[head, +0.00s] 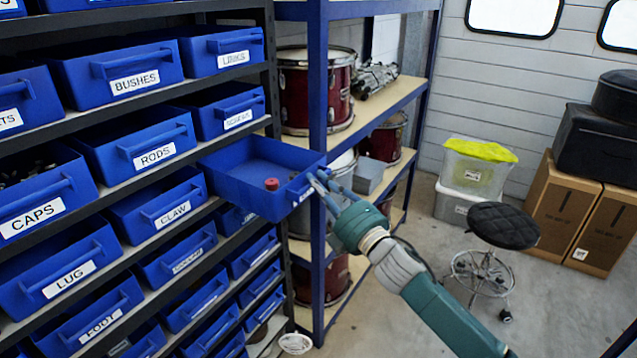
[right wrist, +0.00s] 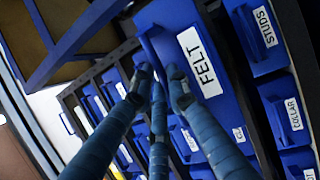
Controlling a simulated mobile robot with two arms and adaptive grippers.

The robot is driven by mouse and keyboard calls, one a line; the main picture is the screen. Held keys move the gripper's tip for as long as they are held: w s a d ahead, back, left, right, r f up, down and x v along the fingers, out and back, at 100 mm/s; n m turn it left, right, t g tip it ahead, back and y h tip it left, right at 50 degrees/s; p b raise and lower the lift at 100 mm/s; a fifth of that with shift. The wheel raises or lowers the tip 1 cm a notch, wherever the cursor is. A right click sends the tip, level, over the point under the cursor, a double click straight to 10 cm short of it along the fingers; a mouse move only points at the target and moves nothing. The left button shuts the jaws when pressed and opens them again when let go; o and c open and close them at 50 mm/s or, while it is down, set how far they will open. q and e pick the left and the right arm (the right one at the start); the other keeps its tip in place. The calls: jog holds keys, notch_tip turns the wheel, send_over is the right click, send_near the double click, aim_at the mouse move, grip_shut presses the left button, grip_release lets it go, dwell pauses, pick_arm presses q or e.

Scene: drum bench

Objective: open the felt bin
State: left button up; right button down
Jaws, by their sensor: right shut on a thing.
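The felt bin (head: 232,192) is a blue drawer pulled well out of the rack in the head view, with its inside showing. A small red round thing (head: 271,184) lies in it. In the right wrist view the bin's front carries a white FELT label (right wrist: 202,62). My right gripper (head: 319,184) is at the bin's front and shut on its handle (right wrist: 151,44). The fingers (right wrist: 158,80) partly hide the handle and the label in the head view. My left gripper is not in view.
Other labelled blue bins, such as RODS (head: 155,156) and CAPS (head: 37,217), sit in the dark rack. A blue-posted shelf (head: 318,110) with red drums stands close beside the open bin. A black stool (head: 502,226) stands on the floor at the right.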

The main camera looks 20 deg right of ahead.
jog(key=c, duration=1.7)
grip_release()
jog(key=shift+o, duration=0.2)
jog(key=v, duration=1.2)
